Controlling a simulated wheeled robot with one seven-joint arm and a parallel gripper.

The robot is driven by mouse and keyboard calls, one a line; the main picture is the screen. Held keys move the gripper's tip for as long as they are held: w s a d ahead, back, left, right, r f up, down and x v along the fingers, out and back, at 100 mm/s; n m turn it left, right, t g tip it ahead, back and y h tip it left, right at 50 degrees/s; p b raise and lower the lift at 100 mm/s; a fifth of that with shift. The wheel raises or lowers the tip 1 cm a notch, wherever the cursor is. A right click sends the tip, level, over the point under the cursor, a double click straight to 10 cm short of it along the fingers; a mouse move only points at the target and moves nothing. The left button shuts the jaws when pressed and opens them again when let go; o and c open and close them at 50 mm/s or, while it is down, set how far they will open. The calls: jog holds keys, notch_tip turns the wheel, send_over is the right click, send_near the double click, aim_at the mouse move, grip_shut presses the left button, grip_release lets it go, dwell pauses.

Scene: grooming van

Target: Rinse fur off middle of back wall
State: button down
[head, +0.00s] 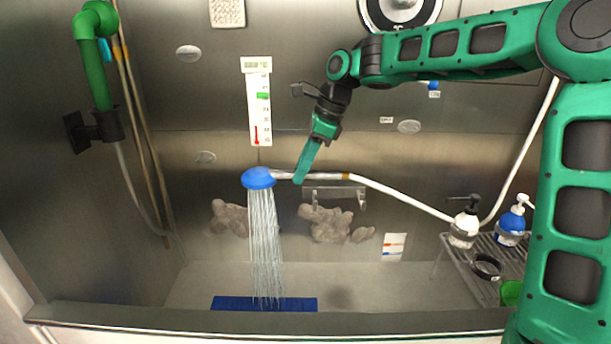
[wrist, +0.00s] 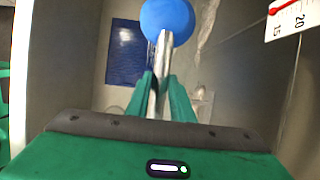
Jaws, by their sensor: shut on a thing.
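My gripper (head: 301,177) is shut on the metal handle of the shower head (head: 258,178), which has a blue round head. In the wrist view the blue head (wrist: 167,18) sticks out beyond the green fingers (wrist: 162,100). Water (head: 266,245) streams straight down from it toward the tub floor. On the back wall (head: 290,235) are grey-brown fur clumps: one (head: 229,218) left of the gripper, partly behind the water, and a larger one (head: 325,223) at the middle, below a metal bracket, with a small piece (head: 361,234) at its right.
A blue mat (head: 225,304) lies on the tub floor under the water. A white hose (head: 400,195) runs right from the handle. A rack (head: 450,262) at the right holds pump bottles (head: 465,226) and a black ring. A thermometer chart (head: 259,110) hangs above the shower head. A green pipe (head: 98,60) is at the left.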

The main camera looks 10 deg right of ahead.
aim_at(295, 170)
jog(key=shift+r, duration=1.95)
jog(key=shift+s, duration=0.15)
jog(key=shift+s+a+f+m+t+h, duration=0.1)
jog(key=shift+s+f+m+t+h, duration=0.15)
jog(key=shift+s+f+t+h, duration=0.5)
jog(key=shift+s+d+f+m+t+h, duration=0.1)
jog(key=shift+s+f+m+t+h, duration=0.15)
jog(key=shift+s+t, duration=0.9)
jog(key=shift+s+a+f+m+t+h, duration=0.1)
jog(key=shift+s+f+m+t+h, duration=0.1)
jog(key=shift+s+f+t+h, duration=0.5)
jog(key=s+f+m+t+h, duration=0.1)
jog(key=s+f+t+h, duration=0.3)
jog(key=s+f, duration=0.3)
jog(key=shift+f+m+t, duration=0.3)
jog(key=shift+f+t, duration=0.45)
jog(key=shift+t, duration=0.05)
jog(key=shift+s, duration=0.1)
jog(key=shift+d, duration=0.2)
